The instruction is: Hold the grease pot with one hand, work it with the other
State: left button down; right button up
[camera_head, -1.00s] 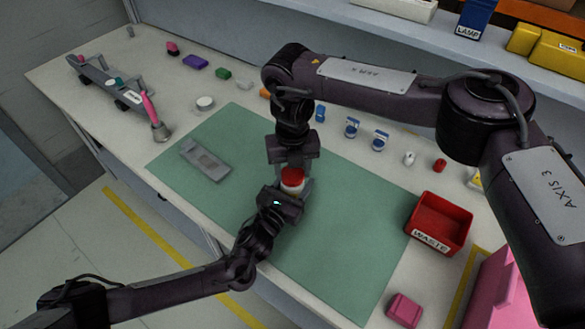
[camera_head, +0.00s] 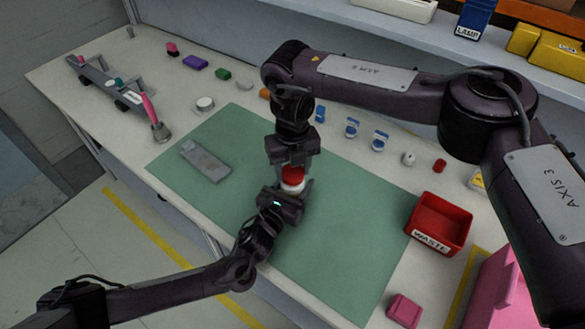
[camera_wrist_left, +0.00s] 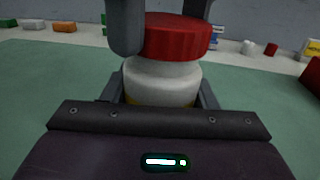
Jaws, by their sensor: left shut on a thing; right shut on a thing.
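The grease pot is a white jar (camera_head: 292,185) with a red lid (camera_head: 292,173), standing upright over the green mat. My left gripper (camera_head: 290,191) comes from the near side and is shut on the white body. In the left wrist view, its fingers lie on both sides of the white body (camera_wrist_left: 160,80), and a yellow band shows low down. My right gripper (camera_head: 292,169) points down from above and is shut on the red lid, which also shows in the left wrist view (camera_wrist_left: 175,38). The lid sits on or just over the jar; any gap is not visible.
The green mat (camera_head: 340,235) is mostly clear around the pot. A grey flat part (camera_head: 205,161) lies to its left. A red waste bin (camera_head: 440,224) stands at right, with a pink block (camera_head: 404,310) near the front edge. Several small coloured parts line the back.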

aim_at(293, 172)
jog(key=shift+r, duration=0.85)
jog(key=shift+r, duration=2.05)
pick_arm(q)
jog(key=shift+c, duration=2.4)
grip_release()
